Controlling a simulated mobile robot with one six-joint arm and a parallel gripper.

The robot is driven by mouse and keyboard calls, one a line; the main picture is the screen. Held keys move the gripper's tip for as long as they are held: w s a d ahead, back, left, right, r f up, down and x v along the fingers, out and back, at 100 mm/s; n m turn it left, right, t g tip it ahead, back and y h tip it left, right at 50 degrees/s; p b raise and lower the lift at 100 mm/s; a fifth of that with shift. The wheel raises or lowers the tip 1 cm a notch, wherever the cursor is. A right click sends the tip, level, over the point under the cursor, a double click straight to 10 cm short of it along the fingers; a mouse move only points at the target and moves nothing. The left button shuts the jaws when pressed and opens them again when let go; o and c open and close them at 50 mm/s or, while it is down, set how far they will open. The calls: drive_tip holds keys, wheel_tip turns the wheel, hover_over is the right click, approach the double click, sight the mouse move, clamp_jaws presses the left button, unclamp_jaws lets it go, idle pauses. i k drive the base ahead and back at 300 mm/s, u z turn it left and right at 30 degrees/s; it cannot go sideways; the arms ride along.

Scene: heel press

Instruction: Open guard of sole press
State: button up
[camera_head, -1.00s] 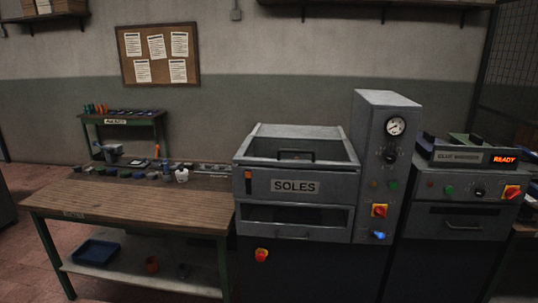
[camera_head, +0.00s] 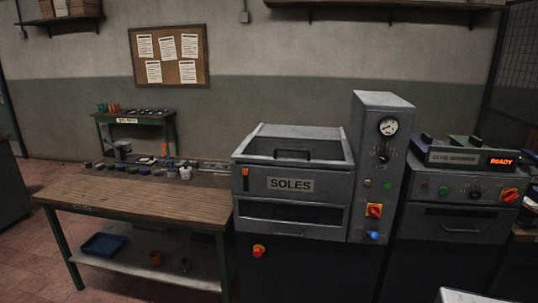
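The sole press (camera_head: 290,208) is a grey machine with a "SOLES" label on its front. Its guard (camera_head: 320,156) is a grey frame on top with a dark handle (camera_head: 293,154) inside; it looks lowered. A control column (camera_head: 384,165) with a gauge, knob, buttons and a red-yellow switch stands at the press's right. My gripper is not in view, so its state does not show.
A wooden workbench (camera_head: 140,200) with small tools and jars stands left of the press. A glue machine (camera_head: 460,200) with a lit "READY" display stands right of it. A pale object (camera_head: 468,296) shows at the bottom right edge.

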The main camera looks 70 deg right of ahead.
sight(349, 163)
drive_tip(key=u, duration=0.15)
drive_tip(key=k, duration=1.45)
drive_tip(key=z, duration=0.95)
drive_tip(key=i, duration=1.05)
drive_tip(key=u, duration=0.15)
